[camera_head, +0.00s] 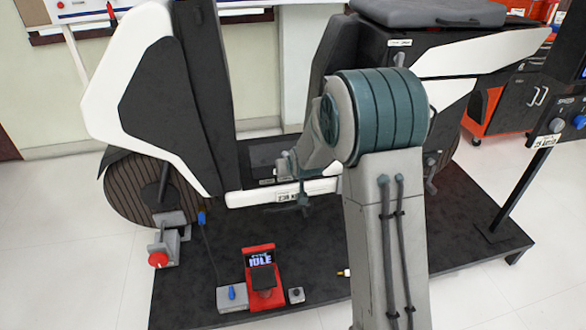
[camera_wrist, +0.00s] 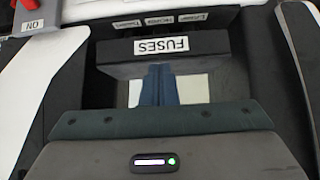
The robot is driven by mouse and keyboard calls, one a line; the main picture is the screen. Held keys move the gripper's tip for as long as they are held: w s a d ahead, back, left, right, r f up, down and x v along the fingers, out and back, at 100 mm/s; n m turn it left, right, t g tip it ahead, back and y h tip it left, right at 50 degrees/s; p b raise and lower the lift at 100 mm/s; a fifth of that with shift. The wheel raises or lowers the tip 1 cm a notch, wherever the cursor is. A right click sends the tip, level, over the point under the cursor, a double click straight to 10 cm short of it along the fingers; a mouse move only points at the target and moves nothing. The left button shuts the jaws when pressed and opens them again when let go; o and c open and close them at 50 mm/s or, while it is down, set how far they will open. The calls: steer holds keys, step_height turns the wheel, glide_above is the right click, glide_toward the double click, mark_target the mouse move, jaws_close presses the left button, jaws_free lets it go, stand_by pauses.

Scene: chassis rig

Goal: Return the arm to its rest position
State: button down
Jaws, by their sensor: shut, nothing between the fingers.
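My arm rises through the middle of the head view, with its large teal-banded joint in front of the chassis rig (camera_head: 150,85). My gripper (camera_wrist: 158,70) shows in the wrist view with its two blue-grey fingers together and nothing between them. The fingertips overlap the lower edge of a dark box labelled FUSES (camera_wrist: 115,70), which appears upside down. I cannot tell whether they touch it.
A dark platform (camera_head: 470,275) carries the rig. A red device reading IDLE (camera_head: 262,262) and a clamp with a red knob (camera_head: 160,255) are at the front. A post with a control panel (camera_head: 520,180) stands right. Pale floor (camera_head: 70,250) is clear at left.

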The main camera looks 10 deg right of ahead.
steer(key=s+d+r+g+p, duration=0.1)
steer(key=s+r+g+p, duration=0.1)
steer(key=s+r+p, duration=0.8)
steer(key=s+d+r+g+p, duration=0.15)
steer(key=s+r+p, duration=0.45)
steer(key=r, duration=0.8)
steer(key=s+d+r+m+g+p, duration=0.1)
steer(key=s+d+r+g+p, duration=0.1)
steer(key=s+r+p, duration=1.1)
steer(key=s+r+g, duration=0.1)
steer(key=s+r, duration=0.2)
steer(key=s, duration=0.4)
steer(key=shift+s+r+h, duration=0.25)
steer(key=shift+h, duration=0.05)
